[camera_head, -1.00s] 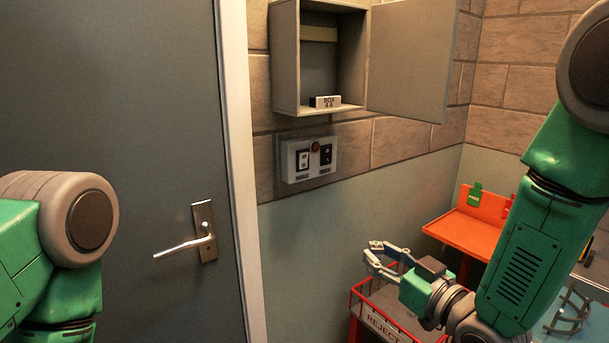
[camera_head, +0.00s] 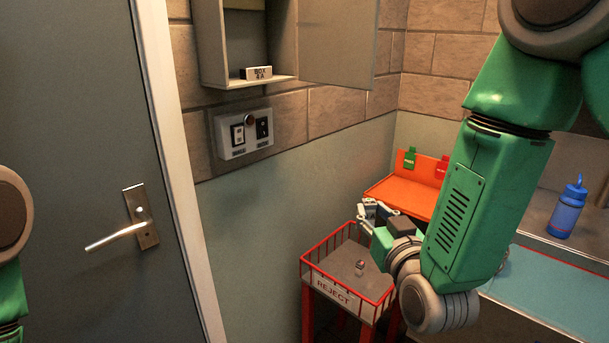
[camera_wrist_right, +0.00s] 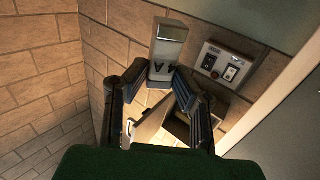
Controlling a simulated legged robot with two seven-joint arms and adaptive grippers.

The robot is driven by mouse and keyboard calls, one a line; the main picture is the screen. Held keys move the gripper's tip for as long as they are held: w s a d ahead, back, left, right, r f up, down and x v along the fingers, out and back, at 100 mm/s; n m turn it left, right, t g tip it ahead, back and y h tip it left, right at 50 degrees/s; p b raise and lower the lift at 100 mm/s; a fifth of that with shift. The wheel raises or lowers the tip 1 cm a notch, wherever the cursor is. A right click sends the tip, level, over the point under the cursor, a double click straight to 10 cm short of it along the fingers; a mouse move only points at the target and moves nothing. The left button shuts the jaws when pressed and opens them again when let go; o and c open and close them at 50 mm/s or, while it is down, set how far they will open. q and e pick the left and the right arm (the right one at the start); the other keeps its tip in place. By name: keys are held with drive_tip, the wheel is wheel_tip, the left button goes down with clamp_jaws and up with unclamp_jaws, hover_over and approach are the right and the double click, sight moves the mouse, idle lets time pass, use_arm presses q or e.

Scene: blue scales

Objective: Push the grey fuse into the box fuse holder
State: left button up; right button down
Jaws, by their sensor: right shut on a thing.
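In the head view the held piece is too small to make out. The open grey wall box (camera_head: 212,45) is up and left of the gripper, well apart. No fuse slot can be made out. My left gripper is out of view.
A switch panel (camera_head: 230,150) is below the box, whose door (camera_head: 338,45) stands open to the right. The red-railed REJECT basket (camera_head: 318,262) holds a small grey piece (camera_head: 360,267). An orange shelf (camera_head: 395,192) and blue bottle (camera_head: 568,208) are to the right.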

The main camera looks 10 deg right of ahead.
drive_tip(key=s+a+f+n+g+y, duration=0.2)
drive_tip(key=s+a+n+y, duration=0.2)
drive_tip(key=a, duration=0.3)
drive_tip(key=s+a+f+n+g+y, duration=0.2)
drive_tip(key=s+a+f+n+y, duration=0.1)
drive_tip(key=s+a+y, duration=0.4)
drive_tip(key=shift+a+f+n+y, duration=0.3)
drive_tip(key=shift+a+n, duration=0.2)
drive_tip(key=shift+a, duration=0.25)
drive_tip(key=shift+w, duration=0.1)
drive_tip(key=w+a+f+n+g+y, duration=0.4)
drive_tip(key=a+f+g, duration=0.1)
drive_tip(key=shift+w+f+n+g, duration=0.2)
drive_tip(key=shift+n+g, duration=0.1)
drive_tip(key=shift+g, duration=0.1)
wheel_tip(320, 180, up, 11)
drive_tip(key=w+a+m+t+h, duration=0.2)
drive_tip(key=m+t+h, duration=0.7)
drive_tip(key=m+h, duration=0.3)
drive_tip(key=shift+a+m+t+h, duration=0.3)
drive_tip(key=shift+a+t+h, duration=0.1)
drive_tip(key=shift+h, duration=1.4)
drive_tip(key=shift+d, duration=0.1)
